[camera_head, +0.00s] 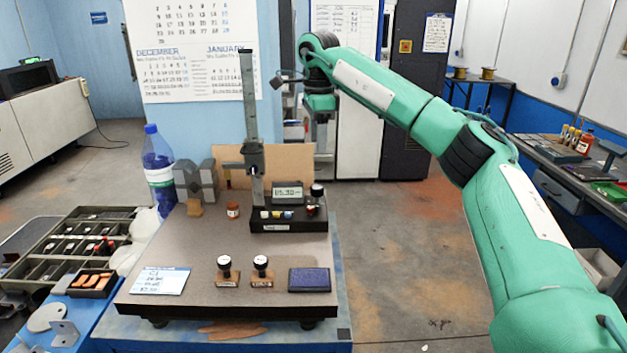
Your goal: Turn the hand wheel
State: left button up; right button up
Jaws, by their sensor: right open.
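A height gauge with a tall grey column (249,110) and a digital display (287,192) stands on the dark plate. A small dark round knob (317,189) shows at the right of the display; it may be the hand wheel, but it is too small to be sure. My right arm comes in from the right, and my right gripper (322,146) points down behind and above the gauge's right side. It is open and holds nothing that I can see. It appears apart from the gauge. My left gripper is not in view.
Two stamps (225,270) and a blue pad (309,279) sit at the plate's front, with a paper card (160,281) to their left. A small red-labelled jar (233,210), a grey V-shaped block (195,181) and a blue bottle (158,165) stand left of the gauge.

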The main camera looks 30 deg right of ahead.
jog(key=p, duration=0.1)
send_over(317, 187)
notch_tip(317, 187, down, 6)
jog(key=shift+r, duration=0.25)
notch_tip(317, 187, down, 6)
jog(key=shift+r+p, duration=0.1)
jog(key=shift+p, duration=0.55)
jog(key=shift+f, duration=0.75)
jog(key=c, duration=1)
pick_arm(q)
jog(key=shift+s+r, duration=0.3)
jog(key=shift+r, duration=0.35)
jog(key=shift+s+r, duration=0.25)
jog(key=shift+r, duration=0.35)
pick_arm(e)
jog(key=shift+o, duration=0.2)
jog(key=shift+m, duration=0.4)
